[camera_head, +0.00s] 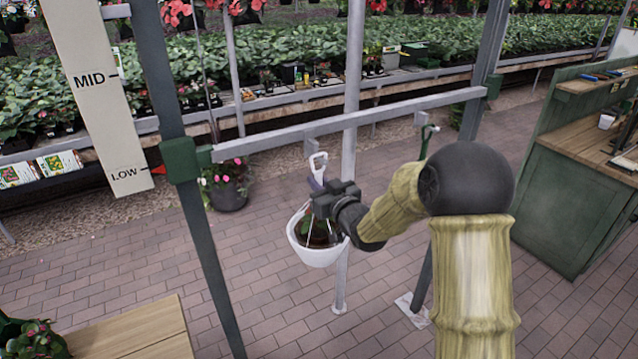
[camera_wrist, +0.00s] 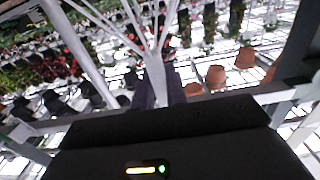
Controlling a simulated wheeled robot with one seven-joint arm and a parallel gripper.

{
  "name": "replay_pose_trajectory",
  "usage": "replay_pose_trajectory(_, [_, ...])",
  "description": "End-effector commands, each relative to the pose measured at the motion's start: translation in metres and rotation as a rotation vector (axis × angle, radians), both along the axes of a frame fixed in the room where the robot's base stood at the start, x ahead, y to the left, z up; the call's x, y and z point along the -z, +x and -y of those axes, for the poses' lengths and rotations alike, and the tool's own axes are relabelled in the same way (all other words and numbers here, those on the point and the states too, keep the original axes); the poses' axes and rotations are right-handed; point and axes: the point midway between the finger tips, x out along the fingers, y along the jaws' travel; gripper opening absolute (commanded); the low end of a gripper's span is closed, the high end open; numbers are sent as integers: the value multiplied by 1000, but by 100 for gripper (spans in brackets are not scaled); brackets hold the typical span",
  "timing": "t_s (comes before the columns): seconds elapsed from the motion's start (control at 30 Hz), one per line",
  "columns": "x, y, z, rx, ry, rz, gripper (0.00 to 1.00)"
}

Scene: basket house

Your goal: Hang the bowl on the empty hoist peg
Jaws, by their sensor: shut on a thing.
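The white bowl (camera_head: 318,256) with a plant in it hangs below my gripper (camera_head: 319,186) by its thin white hanger wires. My gripper is shut on the top of the hanger, where the wires meet; in the wrist view the white stem (camera_wrist: 154,72) sits between the dark fingers. I cannot tell whether the hook touches a peg there. A green peg (camera_head: 427,137) under the right bracket has nothing hanging from it.
A green post clamp (camera_head: 180,160) holds the bar's left end. A scale board (camera_head: 104,100) marked MID and LOW stands left. A green counter (camera_head: 580,175) is at right, a wooden table (camera_head: 135,335) at lower left.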

Motion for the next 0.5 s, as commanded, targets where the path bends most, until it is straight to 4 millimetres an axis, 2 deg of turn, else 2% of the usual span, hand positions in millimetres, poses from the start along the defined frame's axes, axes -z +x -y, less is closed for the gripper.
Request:
replay_pose_trajectory(0.07, [-1,0,0,0,1,3,0])
replay_pose_trajectory(0.1, [-1,0,0,0,1,3,16])
replay_pose_trajectory(0.2, [-1,0,0,-1,1,3,35])
replay_pose_trajectory(0.23, [-1,0,0,-1,1,3,39])
replay_pose_trajectory(0.5, [1,0,0,-1,-1,-2,39])
